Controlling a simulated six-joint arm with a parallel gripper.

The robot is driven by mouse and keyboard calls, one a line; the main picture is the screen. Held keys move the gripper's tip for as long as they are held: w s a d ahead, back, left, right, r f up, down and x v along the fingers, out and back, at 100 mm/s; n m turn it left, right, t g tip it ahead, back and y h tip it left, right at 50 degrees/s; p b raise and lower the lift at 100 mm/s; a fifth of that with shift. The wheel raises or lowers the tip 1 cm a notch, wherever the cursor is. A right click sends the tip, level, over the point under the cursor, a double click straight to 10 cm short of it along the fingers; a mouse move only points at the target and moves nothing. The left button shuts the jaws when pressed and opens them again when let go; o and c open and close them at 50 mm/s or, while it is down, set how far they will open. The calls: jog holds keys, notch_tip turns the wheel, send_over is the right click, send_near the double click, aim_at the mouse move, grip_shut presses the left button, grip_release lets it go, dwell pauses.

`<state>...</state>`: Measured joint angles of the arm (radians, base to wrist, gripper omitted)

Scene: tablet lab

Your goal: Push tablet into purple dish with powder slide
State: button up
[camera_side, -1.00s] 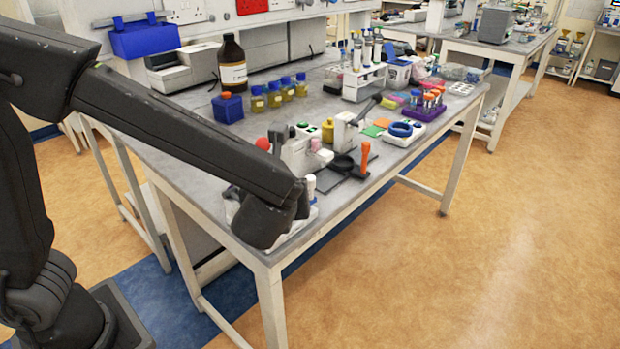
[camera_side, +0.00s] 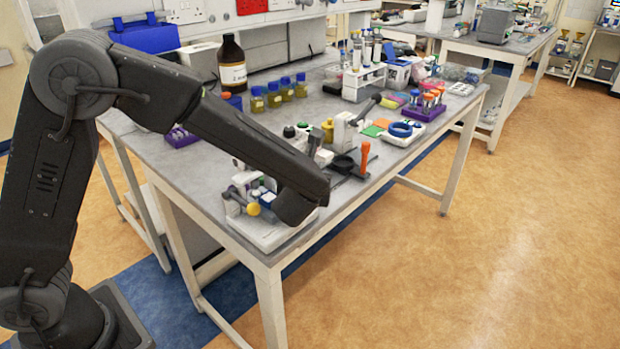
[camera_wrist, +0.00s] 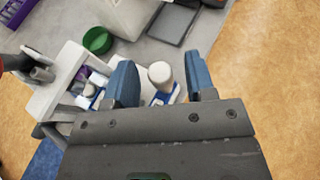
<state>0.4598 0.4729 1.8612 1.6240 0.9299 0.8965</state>
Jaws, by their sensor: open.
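My gripper (camera_wrist: 158,58) is open in the wrist view, with one blue fingertip on each side. A white round-topped knob or cylinder (camera_wrist: 160,75) shows between the fingers; I cannot tell whether they touch it. A blue and white part is just below it, and I cannot tell whether this is the powder slide. A white device (camera_wrist: 60,85) stands left of the fingers, with a small purple patch (camera_wrist: 82,74) that may be the purple dish. In the side view the white device (camera_side: 270,236) with a yellow knob is at the table's near corner, partly behind my arm. I cannot make out the tablet.
A green cap (camera_wrist: 97,40) and a dark flat plate (camera_wrist: 172,23) lie beyond the fingers. An orange-handled tool (camera_side: 364,158) and a blue ring (camera_side: 400,129) stand further along the bench. A purple rack (camera_side: 181,136) is at left. The table edge is close on the right.

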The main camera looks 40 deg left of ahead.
jog(key=shift+w+a+f, duration=0.15)
jog(key=shift+w+a, duration=0.1)
jog(key=shift+w, duration=0.1)
grip_shut()
dwell(0.3)
